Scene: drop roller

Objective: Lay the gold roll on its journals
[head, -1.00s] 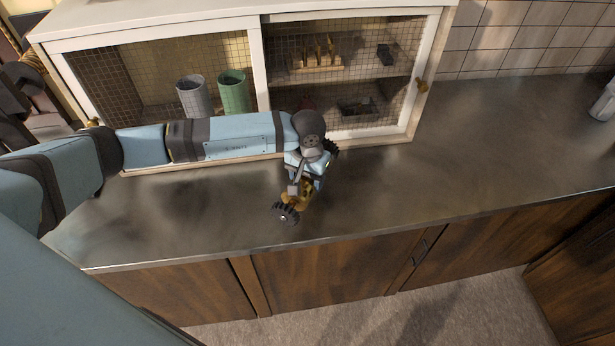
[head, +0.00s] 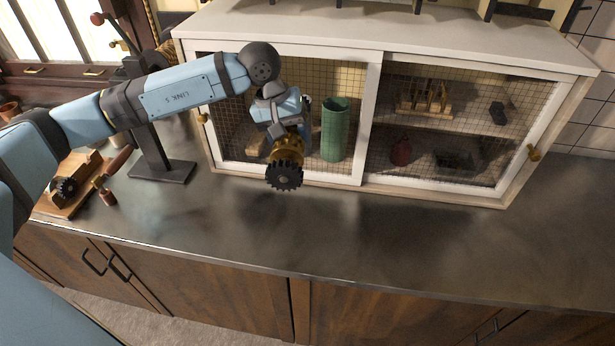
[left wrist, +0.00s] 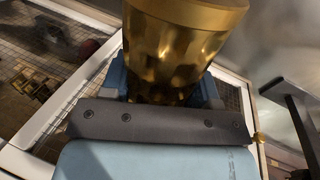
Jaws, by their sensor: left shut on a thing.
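The gold roll (head: 288,149), with a black toothed gear (head: 284,176) on its near end, is held in my left gripper (head: 283,130). It hangs in front of the cabinet's left door, seemingly above the counter and tilted toward the camera. In the left wrist view the shiny gold roll (left wrist: 185,35) fills the top middle, between the blue fingers of the gripper (left wrist: 165,88). A wooden stand (head: 82,182) with another black gear stands far left on the counter, apart from the roll. I cannot make out journals on it. My right gripper is not in view.
The white mesh-door cabinet (head: 370,50) stands behind the roll, with a green cylinder (head: 335,130) inside. A dark metal post on a flat base (head: 162,171) and a small wood-handled tool (head: 103,190) are between roll and stand. The counter's front middle (head: 330,235) is clear.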

